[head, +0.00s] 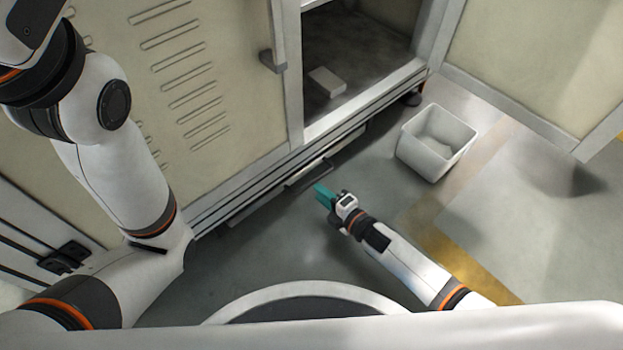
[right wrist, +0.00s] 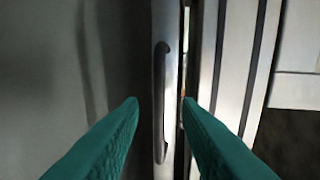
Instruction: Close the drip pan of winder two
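The drip pan (head: 318,166) is low at the base of the machine, a narrow metal front with a dark bar handle (head: 306,178). Its front appears to stand slightly out from the base rail. In the right wrist view, the pan front (right wrist: 167,20) runs upright with the handle (right wrist: 159,100) on it, and a narrow dark gap shows beside it. My right gripper (head: 321,192) has teal fingers and is just in front of the handle. In the right wrist view its fingertips (right wrist: 159,103) are apart, one on each side of the handle, with nothing gripped. My left gripper is out of view.
The machine (head: 225,90) has an open bay above the pan with a small pale block (head: 327,82) inside. A white open bin (head: 435,142) stands on the floor at right. The floor around my right arm is clear. My left arm is folded at left.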

